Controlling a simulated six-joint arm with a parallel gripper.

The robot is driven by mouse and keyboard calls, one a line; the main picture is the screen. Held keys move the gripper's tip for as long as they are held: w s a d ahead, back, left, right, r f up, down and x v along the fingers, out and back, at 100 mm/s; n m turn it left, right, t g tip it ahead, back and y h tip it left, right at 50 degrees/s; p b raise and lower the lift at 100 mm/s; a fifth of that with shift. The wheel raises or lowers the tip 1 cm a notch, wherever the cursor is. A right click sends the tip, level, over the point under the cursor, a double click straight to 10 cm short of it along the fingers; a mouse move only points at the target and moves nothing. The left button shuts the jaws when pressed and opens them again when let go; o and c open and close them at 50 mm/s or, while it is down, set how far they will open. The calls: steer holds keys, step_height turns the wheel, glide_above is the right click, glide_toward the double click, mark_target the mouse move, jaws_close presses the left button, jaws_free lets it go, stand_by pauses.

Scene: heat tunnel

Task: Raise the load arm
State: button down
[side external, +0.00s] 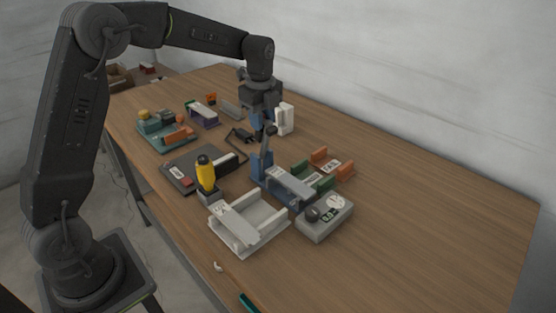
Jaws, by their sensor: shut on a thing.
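My gripper (262,130) points down over the middle of the table and is shut on a dark upright handle (267,141). This handle stands at the back of a blue and grey fixture (286,181) and looks like the load arm's, though the picture is too small to be sure. The fingertips and the exact grip are partly hidden. A blue upright (261,166) stands just below the handle, and a flat grey piece extends from it toward the front right.
A yellow-handled tool (206,172) stands upright at the left, behind a pale tray-like fixture (270,226). A grey box with a dial (325,215) is at the front right. Green and orange blocks (341,168) lie right of the fixture. The table's right side is clear.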

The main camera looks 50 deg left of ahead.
steer(key=shift+a+f, duration=0.15)
steer(key=shift+a, duration=1.1)
steer(key=shift+a+f, duration=0.15)
steer(key=shift+a, duration=1.05)
steer(key=shift+c, duration=0.2)
jaws_free()
steer(key=shift+d, duration=0.1)
step_height(320, 180, up, 7)
